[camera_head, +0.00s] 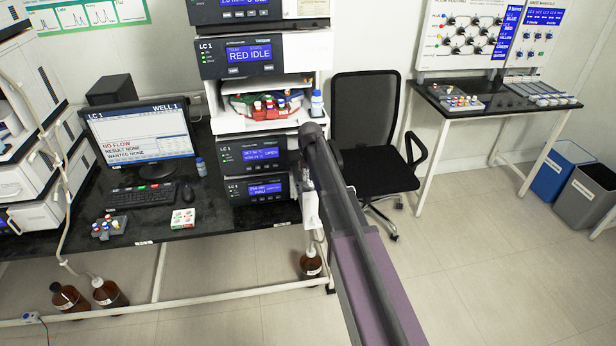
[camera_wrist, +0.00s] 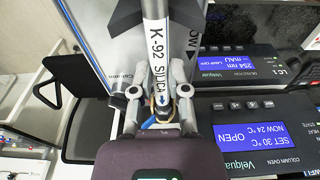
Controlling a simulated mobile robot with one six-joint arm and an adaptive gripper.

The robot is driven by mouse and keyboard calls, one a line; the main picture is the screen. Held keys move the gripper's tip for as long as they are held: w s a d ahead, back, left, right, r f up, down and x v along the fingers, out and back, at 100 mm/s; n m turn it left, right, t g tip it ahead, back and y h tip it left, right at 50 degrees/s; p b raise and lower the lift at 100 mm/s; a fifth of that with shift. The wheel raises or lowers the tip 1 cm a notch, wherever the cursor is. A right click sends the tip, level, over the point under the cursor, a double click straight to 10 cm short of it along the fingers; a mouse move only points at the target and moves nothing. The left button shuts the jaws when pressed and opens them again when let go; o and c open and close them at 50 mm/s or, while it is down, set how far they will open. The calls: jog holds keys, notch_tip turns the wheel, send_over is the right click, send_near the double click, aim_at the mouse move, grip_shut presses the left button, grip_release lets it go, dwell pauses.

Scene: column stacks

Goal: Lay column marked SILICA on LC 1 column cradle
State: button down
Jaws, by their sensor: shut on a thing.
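The column marked K-92 SILICA (camera_wrist: 156,55) is a slim tube with a white label. My gripper (camera_wrist: 159,98) is shut on its near end in the wrist view, with a finger on each side. The column points away from my gripper, across a grey panel (camera_wrist: 92,45) with partly covered lettering. The LC 1 column oven, whose display (camera_wrist: 262,140) reads OPEN, set 30, now 24, is at the right of the wrist view. Its front (camera_head: 253,153) shows in the head view. I cannot make out the column cradle. My arm hides my gripper in the head view.
A black chair (camera_head: 370,125) stands right of the stack. A monitor (camera_head: 142,130) and keyboard (camera_head: 146,197) are on the bench at left. Brown bottles (camera_head: 110,293) stand below.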

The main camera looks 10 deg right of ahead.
jog(key=shift+f+b, duration=0.5)
jog(key=shift+f, duration=0.05)
dwell(0.4)
jog(key=c, duration=0.5)
grip_release()
jog(key=shift+c, duration=0.2)
jog(key=shift+r, duration=0.15)
